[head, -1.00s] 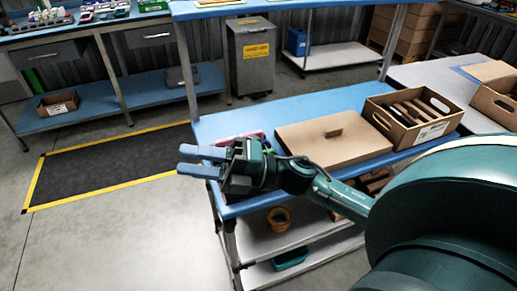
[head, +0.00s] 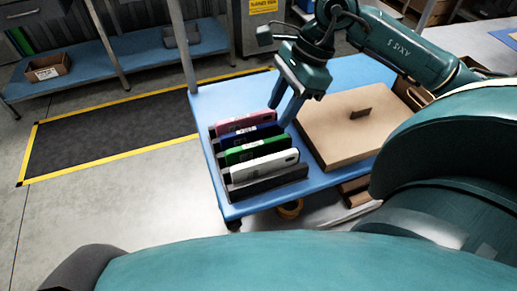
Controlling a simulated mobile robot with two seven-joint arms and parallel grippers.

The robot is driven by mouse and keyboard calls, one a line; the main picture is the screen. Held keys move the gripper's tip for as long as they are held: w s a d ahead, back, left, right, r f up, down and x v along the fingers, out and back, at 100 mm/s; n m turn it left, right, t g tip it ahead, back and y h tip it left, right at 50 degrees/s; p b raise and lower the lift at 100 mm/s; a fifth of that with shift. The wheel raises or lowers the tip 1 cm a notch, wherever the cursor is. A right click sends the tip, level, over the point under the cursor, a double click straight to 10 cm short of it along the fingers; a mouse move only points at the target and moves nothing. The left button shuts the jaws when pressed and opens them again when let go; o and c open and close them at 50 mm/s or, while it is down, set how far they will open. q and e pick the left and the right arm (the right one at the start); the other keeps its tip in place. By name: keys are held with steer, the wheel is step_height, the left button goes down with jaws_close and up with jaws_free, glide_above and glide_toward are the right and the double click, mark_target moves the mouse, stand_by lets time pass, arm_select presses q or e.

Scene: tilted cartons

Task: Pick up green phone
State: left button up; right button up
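The green phone (head: 255,149) stands on its long edge in a dark slotted rack (head: 268,186) on the blue table. It sits between a blue phone (head: 247,136) behind it and a white phone (head: 263,167) in front. A pink phone (head: 246,122) is at the back of the rack. My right gripper (head: 281,113) points down above the rack's right back part. Its two blue fingers are apart with nothing seen between them, and they partly cover the ends of the back phones. My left gripper is not in view.
A closed cardboard box (head: 345,135) with a small brown handle lies right of the rack, close to my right gripper. The blue table top (head: 225,95) is clear behind the rack. A lower shelf holds an orange-brown pot (head: 290,210).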

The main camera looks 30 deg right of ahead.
mark_target(259, 143)
steer(key=x, duration=0.6)
steer(key=p+x, duration=0.1)
steer(key=x, duration=0.2)
steer(key=shift+w+a+r, duration=0.15)
steer(key=shift+w+a, duration=0.05)
steer(key=shift+w, duration=0.05)
steer(key=shift+c, duration=0.2)
jaws_close()
